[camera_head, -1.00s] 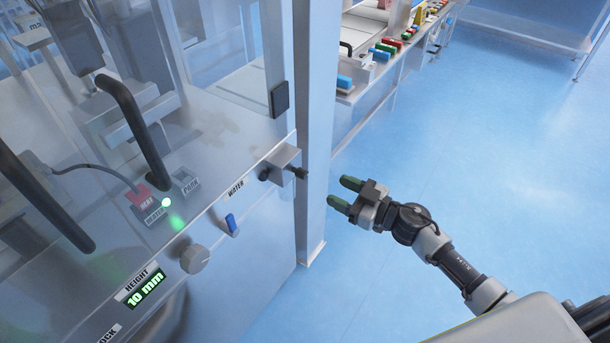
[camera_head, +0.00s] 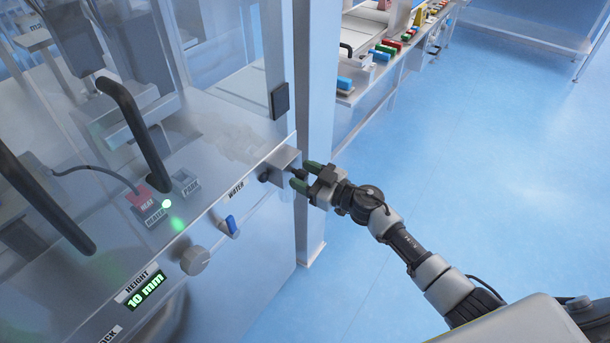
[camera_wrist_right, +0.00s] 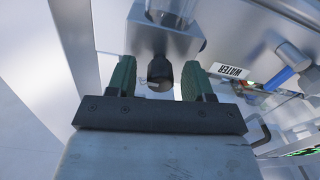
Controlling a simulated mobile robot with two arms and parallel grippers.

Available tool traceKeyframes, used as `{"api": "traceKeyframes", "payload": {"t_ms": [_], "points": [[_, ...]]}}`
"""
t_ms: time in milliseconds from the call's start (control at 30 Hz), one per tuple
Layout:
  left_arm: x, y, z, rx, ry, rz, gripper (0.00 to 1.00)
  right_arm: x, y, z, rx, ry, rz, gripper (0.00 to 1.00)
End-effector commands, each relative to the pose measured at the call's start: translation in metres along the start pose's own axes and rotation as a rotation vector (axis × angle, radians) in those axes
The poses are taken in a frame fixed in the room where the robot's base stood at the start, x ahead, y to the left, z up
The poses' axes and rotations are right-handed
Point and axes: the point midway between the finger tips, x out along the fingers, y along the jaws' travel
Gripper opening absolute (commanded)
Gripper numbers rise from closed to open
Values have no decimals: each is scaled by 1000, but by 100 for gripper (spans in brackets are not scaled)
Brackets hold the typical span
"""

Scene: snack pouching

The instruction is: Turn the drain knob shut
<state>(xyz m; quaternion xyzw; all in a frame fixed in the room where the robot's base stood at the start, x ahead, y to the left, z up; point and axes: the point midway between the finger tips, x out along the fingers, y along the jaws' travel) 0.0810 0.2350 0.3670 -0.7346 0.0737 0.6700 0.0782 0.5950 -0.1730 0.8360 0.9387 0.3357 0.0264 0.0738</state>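The small black drain knob (camera_head: 297,172) sticks out from a grey metal block (camera_head: 284,158) at the corner of the machine, beside the WATER label (camera_head: 236,190). My right gripper (camera_head: 306,176) is open, with one green finger on each side of the knob. In the right wrist view the knob (camera_wrist_right: 160,72) shows between the two fingertips of the right gripper (camera_wrist_right: 160,78), with a visible gap on both sides. Whether the knob's turn position is open or shut cannot be told. My left gripper is not in view.
A blue lever (camera_head: 232,225) and a round grey knob (camera_head: 195,260) sit on the machine's front panel. A metal post (camera_head: 315,120) stands just behind the gripper. A bench (camera_head: 385,65) with coloured blocks is farther back. The blue floor at right is clear.

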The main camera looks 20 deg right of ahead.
Motion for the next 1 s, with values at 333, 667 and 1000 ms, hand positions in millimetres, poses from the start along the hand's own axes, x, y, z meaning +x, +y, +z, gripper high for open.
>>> {"api": "traceKeyframes", "payload": {"t_ms": [333, 667, 1000], "points": [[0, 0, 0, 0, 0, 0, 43, 0, 0, 0, 0, 0, 0, 4], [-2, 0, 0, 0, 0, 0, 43, -1, 0, 0, -63, -2, 0, 4], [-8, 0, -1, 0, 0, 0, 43, -1, 0, 0, -318, -9, -1, 4]]}}
